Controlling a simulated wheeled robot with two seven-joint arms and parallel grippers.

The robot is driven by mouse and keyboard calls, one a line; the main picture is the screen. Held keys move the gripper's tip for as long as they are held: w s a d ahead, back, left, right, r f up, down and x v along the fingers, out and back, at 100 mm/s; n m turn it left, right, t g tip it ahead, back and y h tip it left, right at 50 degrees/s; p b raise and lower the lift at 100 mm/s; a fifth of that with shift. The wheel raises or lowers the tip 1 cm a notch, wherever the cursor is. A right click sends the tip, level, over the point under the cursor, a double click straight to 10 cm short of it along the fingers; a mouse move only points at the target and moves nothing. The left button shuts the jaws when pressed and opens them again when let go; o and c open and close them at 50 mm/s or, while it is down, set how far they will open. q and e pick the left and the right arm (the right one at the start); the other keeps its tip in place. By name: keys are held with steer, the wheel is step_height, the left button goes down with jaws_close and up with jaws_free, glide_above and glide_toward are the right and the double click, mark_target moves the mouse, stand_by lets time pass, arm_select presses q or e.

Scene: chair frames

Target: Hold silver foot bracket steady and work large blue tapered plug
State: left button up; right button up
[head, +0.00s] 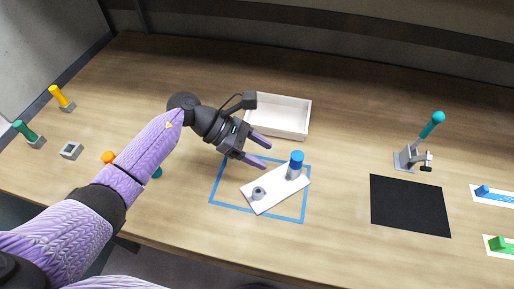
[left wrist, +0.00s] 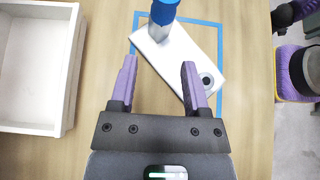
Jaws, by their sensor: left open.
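The silver foot bracket (head: 275,196) is a pale flat plate lying tilted within a blue taped square, with a small ring socket (head: 258,193) and an upright silver post. The large blue tapered plug (head: 297,158) sits upright on top of the post. In the left wrist view the plug (left wrist: 164,11) is partly cut off at the top edge, and the bracket plate (left wrist: 182,55) lies beyond my fingers. My left gripper (head: 264,153) is open and empty, above and to the left of the plug, apart from it. My right gripper does not show.
An empty white tray (head: 280,131) stands just behind my left gripper. A black mat (head: 410,206) and a grey clamp with a teal handle (head: 404,161) are at right. Yellow (head: 58,95) and green-handled (head: 22,129) pieces stand at far left. Bare table lies between bracket and mat.

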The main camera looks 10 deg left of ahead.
mark_target(289, 167)
arm_select(q)
steer(key=x, duration=0.7)
steer(key=shift+d+f, duration=0.25)
jaws_close()
stand_by(1.1)
steer(key=shift+o, duration=1.9)
jaws_free()
jaws_close()
